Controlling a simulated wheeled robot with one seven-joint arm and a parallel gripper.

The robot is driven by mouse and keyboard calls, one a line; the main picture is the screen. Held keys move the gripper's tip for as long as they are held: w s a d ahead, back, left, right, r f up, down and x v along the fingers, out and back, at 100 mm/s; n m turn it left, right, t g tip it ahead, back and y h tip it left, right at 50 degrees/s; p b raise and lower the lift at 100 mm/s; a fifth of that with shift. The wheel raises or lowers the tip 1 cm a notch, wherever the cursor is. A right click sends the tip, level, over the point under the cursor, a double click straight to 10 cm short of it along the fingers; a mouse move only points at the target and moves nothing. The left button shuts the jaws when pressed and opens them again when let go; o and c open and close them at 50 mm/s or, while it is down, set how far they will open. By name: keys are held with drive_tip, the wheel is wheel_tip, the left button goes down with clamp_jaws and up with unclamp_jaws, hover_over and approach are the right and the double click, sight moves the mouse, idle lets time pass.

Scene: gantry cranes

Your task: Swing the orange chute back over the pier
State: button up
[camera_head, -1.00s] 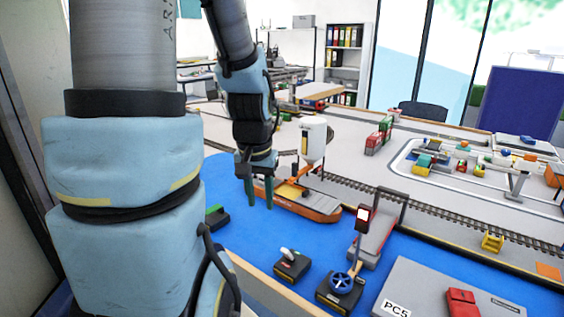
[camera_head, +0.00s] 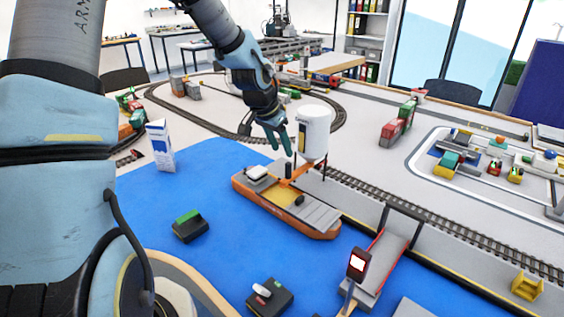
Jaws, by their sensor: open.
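The orange chute (camera_head: 297,172) juts from below the white silo (camera_head: 313,128), pointing left and down over the deck of the orange-hulled boat (camera_head: 312,226). The boat floats on the blue water, beside the pier edge (camera_head: 350,218). The silo stands on dark legs on the pier side. My gripper (camera_head: 279,146) is open and empty, fingers pointing down, just left of the silo and above the chute in the picture. I see no contact with the chute; the depth gap is hard to tell.
A grey gangway (camera_head: 382,268) with a red-lit signal post (camera_head: 357,266) stands right of the boat. Small dark boxes (camera_head: 190,226) sit in front on the blue. A blue-white carton (camera_head: 160,146) stands at left. Rails (camera_head: 430,213) run behind the pier edge.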

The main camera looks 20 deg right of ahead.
sight(288, 164)
drive_tip(key=p+x, duration=0.1)
drive_tip(key=x, duration=0.7)
drive_tip(key=shift+d+f, duration=0.15)
drive_tip(key=shift+f, duration=0.1)
drive_tip(key=shift+c, duration=0.3)
clamp_jaws()
idle(0.8)
